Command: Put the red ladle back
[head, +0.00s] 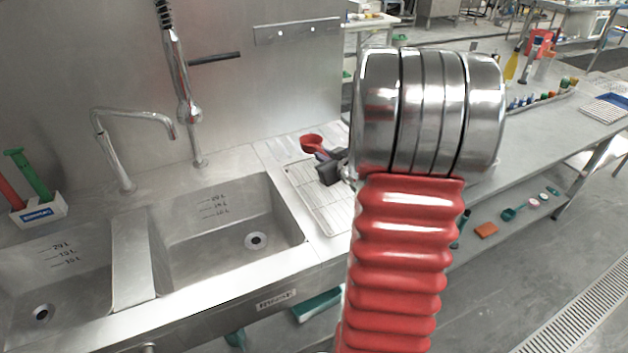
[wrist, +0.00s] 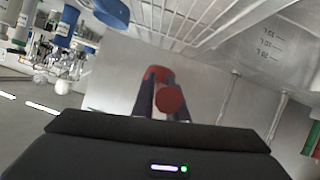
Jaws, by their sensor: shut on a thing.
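The red ladle (head: 311,143) shows in the head view as a small red cup with a short red handle reaching toward my gripper (head: 328,165). My dark gripper is shut on it, above the back part of the wire rack beside the sink. In the wrist view the red ladle (wrist: 170,100) shows as a rounded red part between the dark fingers of my gripper (wrist: 160,82). My large red and silver arm link hides part of the counter to the right of the gripper.
A wire drying rack (head: 322,205) lies on the counter right of the double steel sink (head: 225,235). A tall tap (head: 190,110) and a curved tap (head: 130,115) stand behind the sink. A blue object (wrist: 112,12) shows near the rack in the wrist view.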

